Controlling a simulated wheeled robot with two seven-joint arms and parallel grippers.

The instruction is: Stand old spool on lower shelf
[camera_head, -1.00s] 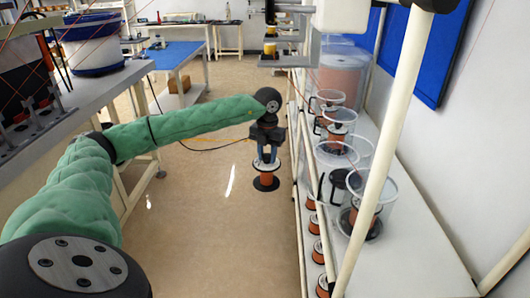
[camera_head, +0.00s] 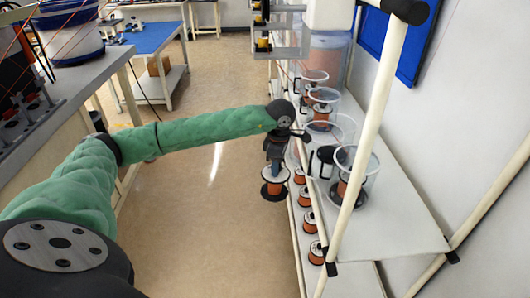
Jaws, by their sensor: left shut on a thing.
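My left gripper (camera_head: 276,160) is shut on a spool (camera_head: 275,184) and holds it upright. The spool has copper-coloured winding, a pale top flange and a wider dark bottom flange. It hangs in the air over the aisle floor, just left of the shelf rack. The lower shelf (camera_head: 356,280) shows partly below the upper shelf. Several similar spools (camera_head: 309,222) stand in a row along its left side. My right gripper is not in view.
The upper shelf (camera_head: 400,225) carries clear containers (camera_head: 357,165) with spools inside. A slanted cream post (camera_head: 373,120) stands at the rack's front. A workbench (camera_head: 75,90) lies at the left. The aisle floor (camera_head: 215,240) is clear.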

